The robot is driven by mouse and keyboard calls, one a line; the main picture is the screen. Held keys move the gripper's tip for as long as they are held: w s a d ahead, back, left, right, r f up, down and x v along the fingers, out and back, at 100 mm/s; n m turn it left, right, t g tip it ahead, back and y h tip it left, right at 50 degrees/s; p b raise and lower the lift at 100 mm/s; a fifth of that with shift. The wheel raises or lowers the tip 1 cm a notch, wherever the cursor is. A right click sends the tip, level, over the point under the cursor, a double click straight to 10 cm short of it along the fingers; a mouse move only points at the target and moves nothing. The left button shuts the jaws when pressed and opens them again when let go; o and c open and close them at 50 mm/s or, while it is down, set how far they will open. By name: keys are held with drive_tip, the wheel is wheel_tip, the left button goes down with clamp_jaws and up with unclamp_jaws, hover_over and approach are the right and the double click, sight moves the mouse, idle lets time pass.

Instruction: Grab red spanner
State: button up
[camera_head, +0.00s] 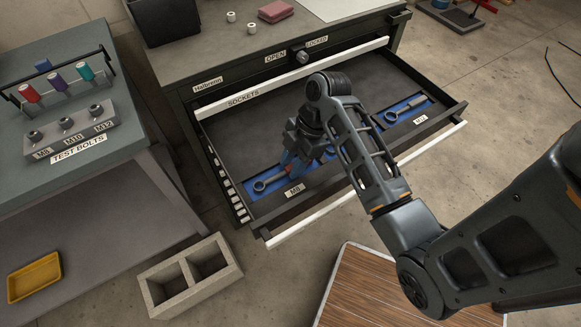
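The open drawer (238,158) labelled SOCKETS holds blue inserts with dark spanners. One dark ring-ended spanner (264,185) lies in the left insert by the M8 label. Another dark spanner (406,108) lies in the right insert. My gripper (291,166) points down into the drawer over the left insert, at the far end of the left spanner. Small red patches show around my fingertips; I cannot tell whether they are on a spanner or on the gripper. My wrist and arm hide the middle of the drawer. Whether the fingers are closed on anything is unclear.
A cinder block (192,275) and yellow tray (34,277) are below. A wooden-topped surface (370,290) is in front.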

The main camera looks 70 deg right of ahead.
clamp_jaws()
idle(0.4)
